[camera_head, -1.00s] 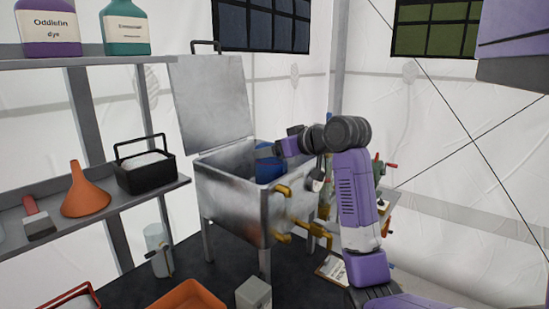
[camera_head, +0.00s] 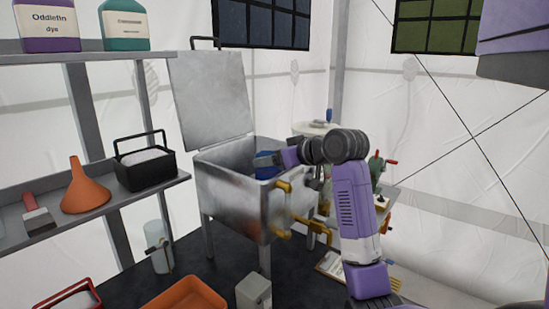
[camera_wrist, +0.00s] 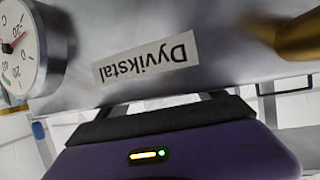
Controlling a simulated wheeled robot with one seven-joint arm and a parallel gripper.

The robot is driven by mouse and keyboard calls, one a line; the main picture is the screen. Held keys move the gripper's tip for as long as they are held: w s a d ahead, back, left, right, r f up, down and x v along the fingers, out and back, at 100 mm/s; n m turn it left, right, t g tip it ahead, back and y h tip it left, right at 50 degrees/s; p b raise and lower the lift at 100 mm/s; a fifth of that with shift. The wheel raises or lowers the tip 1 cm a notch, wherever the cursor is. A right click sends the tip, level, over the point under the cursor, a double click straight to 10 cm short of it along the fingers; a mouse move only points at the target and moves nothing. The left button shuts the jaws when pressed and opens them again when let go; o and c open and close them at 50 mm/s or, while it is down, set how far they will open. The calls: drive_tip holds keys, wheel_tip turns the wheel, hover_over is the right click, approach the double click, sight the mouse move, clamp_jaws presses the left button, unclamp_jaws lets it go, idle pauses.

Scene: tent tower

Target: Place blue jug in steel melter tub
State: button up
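The steel melter tub (camera_head: 232,195) stands on legs in the middle of the head view, its lid raised at the back. The blue jug (camera_head: 266,171) shows only in part, inside the tub opening near the right side; the tub wall and my gripper hide the rest. My gripper (camera_head: 266,160) reaches over the tub's right rim, at the jug. I cannot tell whether its fingers touch or hold the jug. In the wrist view, my gripper's purple body is at the bottom, and the tub's wall (camera_wrist: 215,70) with an upside-down label is close by; no jug shows there.
Brass pipes (camera_head: 285,210) stick out from the tub's front right. A shelf at left holds an orange funnel (camera_head: 84,187) and a black basket (camera_head: 147,165). An orange tray (camera_head: 183,295) and a grey box (camera_head: 254,292) are low in front. A dial gauge (camera_wrist: 18,48) is beside the label.

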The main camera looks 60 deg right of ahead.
drive_tip(key=o, duration=0.4)
drive_tip(key=shift+r, duration=0.1)
drive_tip(key=shift+r, duration=0.2)
drive_tip(key=v, duration=0.6)
drive_tip(key=b+v, duration=0.1)
drive_tip(key=v, duration=0.5)
drive_tip(key=shift+s+r, duration=0.1)
drive_tip(key=shift+r, duration=0.2)
